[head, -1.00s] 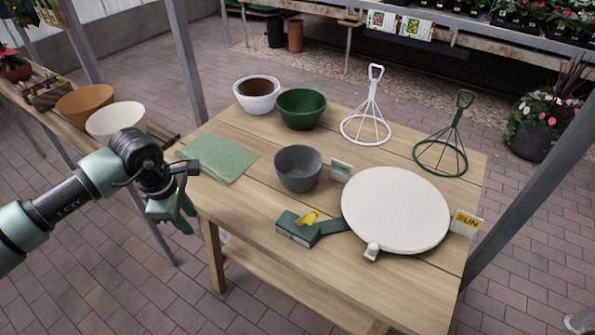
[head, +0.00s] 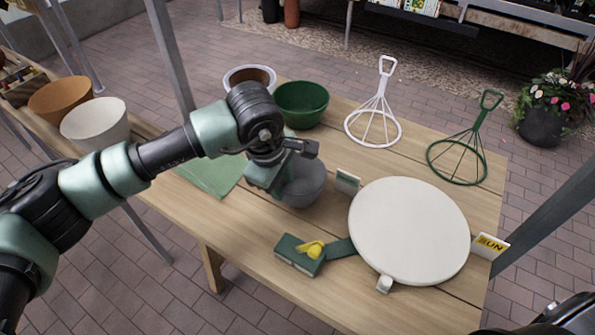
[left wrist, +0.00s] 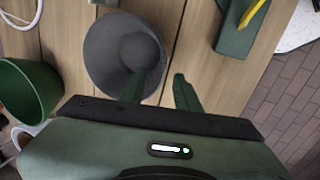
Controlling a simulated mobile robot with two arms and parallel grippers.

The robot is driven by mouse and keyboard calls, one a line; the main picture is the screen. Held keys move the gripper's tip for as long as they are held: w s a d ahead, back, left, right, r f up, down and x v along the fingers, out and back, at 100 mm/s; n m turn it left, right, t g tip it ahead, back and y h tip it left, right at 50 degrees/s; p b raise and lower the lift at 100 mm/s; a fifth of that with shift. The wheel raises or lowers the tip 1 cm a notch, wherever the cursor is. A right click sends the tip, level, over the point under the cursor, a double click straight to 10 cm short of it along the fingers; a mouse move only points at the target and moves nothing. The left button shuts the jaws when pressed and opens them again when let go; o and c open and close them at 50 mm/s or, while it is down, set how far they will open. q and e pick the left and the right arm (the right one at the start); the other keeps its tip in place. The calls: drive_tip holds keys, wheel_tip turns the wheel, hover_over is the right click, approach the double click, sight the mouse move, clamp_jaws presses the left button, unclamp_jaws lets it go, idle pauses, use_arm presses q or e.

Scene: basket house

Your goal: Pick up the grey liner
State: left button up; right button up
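The grey liner (head: 307,184) is a round, bowl-like pot standing upright on the wooden table, partly hidden behind my left gripper in the head view. My left gripper (head: 270,188) is at its left side. In the left wrist view, the liner (left wrist: 112,45) is seen from above and looks empty. The left gripper's fingers (left wrist: 163,78) are apart with nothing held between them. One finger overlaps the liner near its rim and the other is outside it. I cannot tell whether either touches it. My right gripper is not in view.
A green bowl (head: 301,103) and a white pot (head: 236,75) stand behind. A green cloth (head: 208,177) lies left. A white round turntable (head: 408,232), a green box with a yellow part (head: 301,257) and a small card (head: 347,183) are to the right. Two wire stands are further back.

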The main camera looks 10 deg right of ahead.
sight(283, 191)
use_arm(q)
drive_tip(key=shift+x, duration=0.95)
drive_tip(key=shift+w+d+f+p, duration=0.1)
drive_tip(key=shift+f+p, duration=0.5)
drive_tip(key=shift+f, duration=0.15)
drive_tip(key=p+x, duration=0.1)
drive_tip(key=x, duration=0.2)
drive_tip(key=shift+w+f, duration=0.2)
drive_tip(key=shift+f, duration=0.1)
drive_tip(key=shift+w+d+f, duration=0.1)
drive_tip(key=shift+f, duration=0.1)
clamp_jaws()
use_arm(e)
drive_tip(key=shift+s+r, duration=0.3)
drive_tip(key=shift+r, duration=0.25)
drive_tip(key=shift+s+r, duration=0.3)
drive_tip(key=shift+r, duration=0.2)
